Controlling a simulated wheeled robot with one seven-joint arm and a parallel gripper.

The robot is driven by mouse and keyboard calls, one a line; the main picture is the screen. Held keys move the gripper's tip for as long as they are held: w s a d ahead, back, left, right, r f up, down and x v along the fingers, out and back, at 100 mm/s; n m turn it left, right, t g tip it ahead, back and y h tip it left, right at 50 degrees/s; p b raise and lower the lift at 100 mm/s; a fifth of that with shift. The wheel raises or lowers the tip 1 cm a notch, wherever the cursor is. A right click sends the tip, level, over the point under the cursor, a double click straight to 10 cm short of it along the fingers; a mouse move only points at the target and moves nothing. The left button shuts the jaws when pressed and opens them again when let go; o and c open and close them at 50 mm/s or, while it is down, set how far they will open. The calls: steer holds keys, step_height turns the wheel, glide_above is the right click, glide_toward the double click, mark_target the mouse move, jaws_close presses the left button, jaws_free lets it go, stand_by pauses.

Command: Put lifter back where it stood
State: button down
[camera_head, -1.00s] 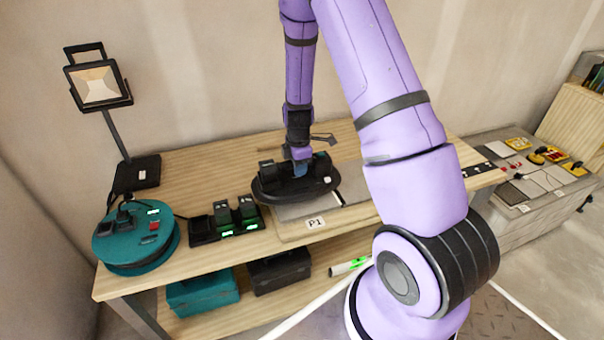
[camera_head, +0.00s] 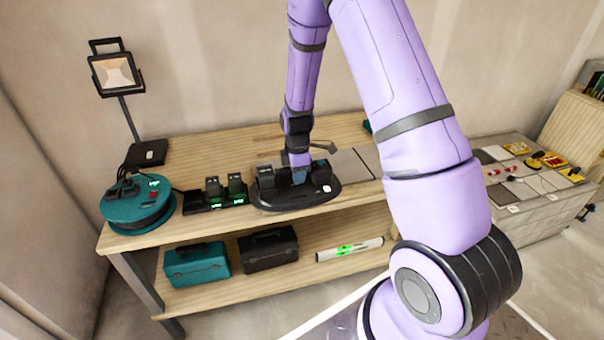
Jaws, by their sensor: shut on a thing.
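The lifter (camera_head: 268,199), a black oval plate with a raised handle, is at the front of the wooden workbench, in the middle of the picture. My gripper (camera_head: 298,172) points down at the lifter's handle and is shut on it; the fingertips are partly hidden by the handle. The lifter looks level and sits low over the bench. I cannot tell whether its underside touches the surface. Grey tiles (camera_head: 349,164) lie just right of and behind it.
A charger with batteries (camera_head: 228,193) stands close to the lifter's left. A teal cable reel (camera_head: 138,207) and a work lamp (camera_head: 116,73) are farther left. Toolboxes (camera_head: 197,265) and a white tube (camera_head: 350,250) lie on the lower shelf. A side bench (camera_head: 548,204) holds small parts at right.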

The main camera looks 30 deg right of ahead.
steer(key=shift+s+r, duration=0.1)
steer(key=shift+r, duration=0.05)
steer(key=shift+s+r, duration=0.15)
steer(key=shift+r, duration=2.75)
